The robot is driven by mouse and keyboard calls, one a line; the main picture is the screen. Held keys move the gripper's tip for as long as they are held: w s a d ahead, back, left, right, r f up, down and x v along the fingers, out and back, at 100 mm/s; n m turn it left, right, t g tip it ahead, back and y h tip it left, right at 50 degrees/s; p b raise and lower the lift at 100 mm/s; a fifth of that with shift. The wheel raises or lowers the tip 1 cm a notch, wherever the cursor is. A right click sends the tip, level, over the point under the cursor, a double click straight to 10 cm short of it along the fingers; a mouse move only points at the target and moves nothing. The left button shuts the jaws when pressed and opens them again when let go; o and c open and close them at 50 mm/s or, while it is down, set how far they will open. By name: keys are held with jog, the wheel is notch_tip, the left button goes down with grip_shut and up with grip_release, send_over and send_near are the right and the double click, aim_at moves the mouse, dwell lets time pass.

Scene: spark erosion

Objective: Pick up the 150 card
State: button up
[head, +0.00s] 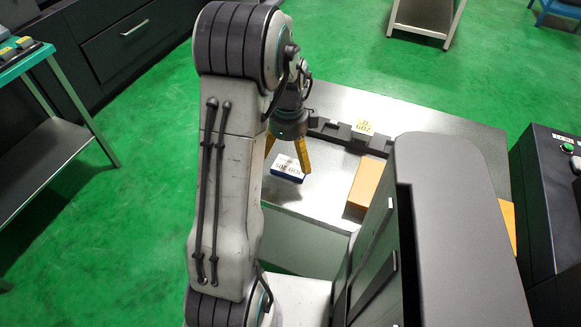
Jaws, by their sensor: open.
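My gripper (287,162) has yellow fingers, spread open, and points down over the grey table (410,118). A small blue and white box (288,170) with printed text lies on the table, around or just beyond the fingertips; I cannot tell if they touch it. A small yellow card (364,127) with dark print stands in a dark slotted holder (335,131), right of my gripper. Its print appears upside down and is too small to read surely. No card clearly reads 150.
An orange box (366,186) lies on the table right of my gripper. My own dark body hides the table's right front. A dark machine with a green button (567,147) stands at the right. A side bench (48,160) stands at the left.

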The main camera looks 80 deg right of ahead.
aim_at(289, 169)
jog(key=shift+f, duration=3.1)
jog(key=c, duration=1.1)
jog(key=shift+r, duration=0.2)
jog(key=shift+c, duration=0.2)
